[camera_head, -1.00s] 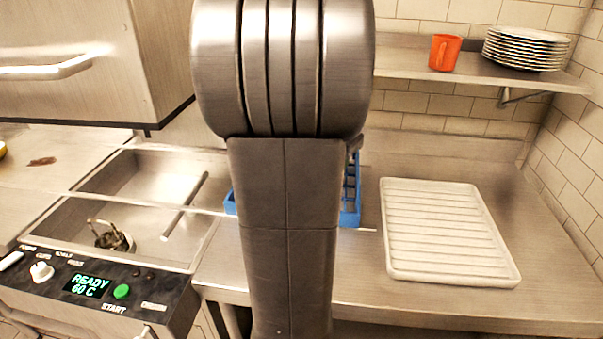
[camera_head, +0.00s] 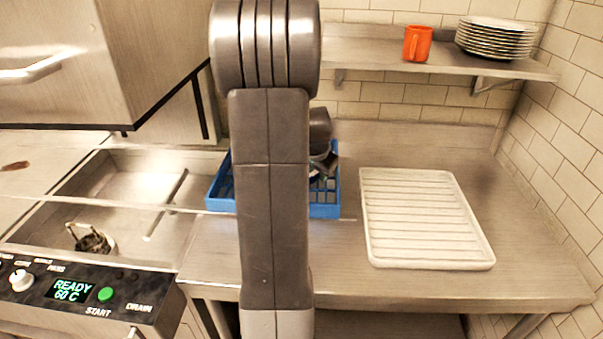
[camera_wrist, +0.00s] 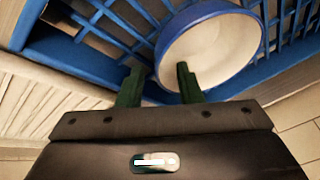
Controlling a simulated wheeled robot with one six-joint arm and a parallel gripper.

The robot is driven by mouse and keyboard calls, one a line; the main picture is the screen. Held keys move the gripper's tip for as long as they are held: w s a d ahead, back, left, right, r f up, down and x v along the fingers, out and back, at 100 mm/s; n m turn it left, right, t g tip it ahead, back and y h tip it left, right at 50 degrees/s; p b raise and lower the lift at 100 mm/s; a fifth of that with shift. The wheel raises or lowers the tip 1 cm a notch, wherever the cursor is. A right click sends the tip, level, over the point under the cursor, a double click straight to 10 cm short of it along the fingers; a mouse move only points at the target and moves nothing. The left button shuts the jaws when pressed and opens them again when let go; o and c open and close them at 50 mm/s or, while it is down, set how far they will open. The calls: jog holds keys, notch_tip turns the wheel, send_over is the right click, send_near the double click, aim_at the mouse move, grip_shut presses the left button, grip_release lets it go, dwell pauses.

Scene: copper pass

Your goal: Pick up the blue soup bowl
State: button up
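The blue soup bowl (camera_wrist: 215,50) shows in the wrist view, blue outside with a cream inside, in the blue rack (camera_wrist: 85,68). In the head view the rack (camera_head: 325,211) stands on the counter behind my arm, and the bowl cannot be made out there. My gripper (camera_wrist: 158,80) is open, its two green fingers apart near the bowl's lower left rim. In the picture the right finger overlaps the bowl's inside and the left finger is outside the rim. I see no clear contact.
A white ribbed drying tray (camera_head: 425,217) lies right of the rack. An orange mug (camera_head: 417,44) and a stack of plates (camera_head: 496,38) stand on the wall shelf (camera_head: 380,60). A sink (camera_head: 125,185) and a control panel (camera_head: 85,292) are at left.

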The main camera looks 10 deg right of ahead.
jog(key=shift+x, duration=0.95)
grip_shut()
